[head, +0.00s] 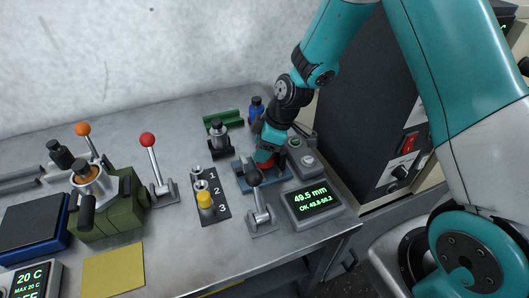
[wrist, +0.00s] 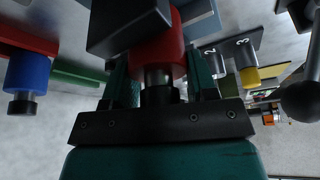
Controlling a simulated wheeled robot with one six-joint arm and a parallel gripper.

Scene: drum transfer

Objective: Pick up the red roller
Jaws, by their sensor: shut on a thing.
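The red roller (head: 266,162) is at the blue-grey gauge stand (head: 244,178), mostly hidden by my gripper (head: 266,146) in the head view. In the wrist view my gripper (wrist: 160,76) has one finger on each side of the red roller (wrist: 158,55) and is shut on it around its dark end. A dark block (wrist: 125,22) covers part of the roller there. I cannot tell whether the roller still touches the stand.
A display reading 49.5 mm (head: 313,199) and a black-knobbed lever (head: 262,212) stand in front. A numbered rack (head: 219,205) holds a yellow roller (head: 204,199). A red-knobbed lever (head: 156,165) is left.

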